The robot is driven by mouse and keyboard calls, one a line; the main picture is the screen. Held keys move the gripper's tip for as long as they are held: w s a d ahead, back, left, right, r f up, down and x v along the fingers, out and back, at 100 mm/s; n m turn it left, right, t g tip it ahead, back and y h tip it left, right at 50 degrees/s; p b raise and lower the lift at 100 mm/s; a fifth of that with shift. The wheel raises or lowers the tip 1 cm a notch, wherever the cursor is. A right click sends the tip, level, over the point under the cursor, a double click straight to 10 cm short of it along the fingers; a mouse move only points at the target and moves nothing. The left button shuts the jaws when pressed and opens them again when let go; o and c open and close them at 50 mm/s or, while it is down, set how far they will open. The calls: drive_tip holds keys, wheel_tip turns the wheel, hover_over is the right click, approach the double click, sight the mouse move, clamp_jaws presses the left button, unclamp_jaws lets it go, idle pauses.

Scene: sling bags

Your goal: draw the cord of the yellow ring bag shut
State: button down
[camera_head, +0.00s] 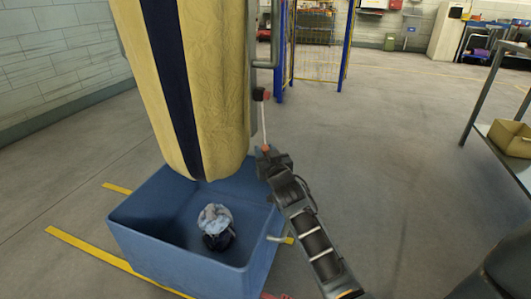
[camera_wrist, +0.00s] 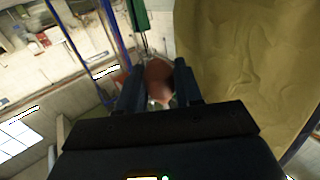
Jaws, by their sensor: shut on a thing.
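The yellow bag (camera_head: 215,80) with a dark vertical stripe hangs at the upper left, over a blue bin; its top is out of frame. It also fills the right of the wrist view (camera_wrist: 245,60). A pale cord (camera_head: 265,125) hangs along the bag's right side, below a small red and black piece (camera_head: 262,95). My gripper (camera_head: 267,155) is at the cord's lower end, just right of the bag's bottom. In the wrist view my gripper (camera_wrist: 158,88) is shut on a reddish pull (camera_wrist: 158,72) at the cord's end. The bag's mouth is not clearly visible.
The blue bin (camera_head: 150,235) stands on the floor under the bag, with a pale and dark bundle (camera_head: 216,225) inside. A table with a yellow box (camera_head: 510,138) is at the right edge. Blue posts (camera_head: 347,45) stand behind. Floor to the right is clear.

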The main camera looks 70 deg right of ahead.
drive_tip(key=c, duration=1)
unclamp_jaws()
drive_tip(key=shift+f, duration=0.55)
drive_tip(key=shift+o, duration=0.9)
drive_tip(key=shift+r, duration=0.25)
drive_tip(key=v, duration=0.8)
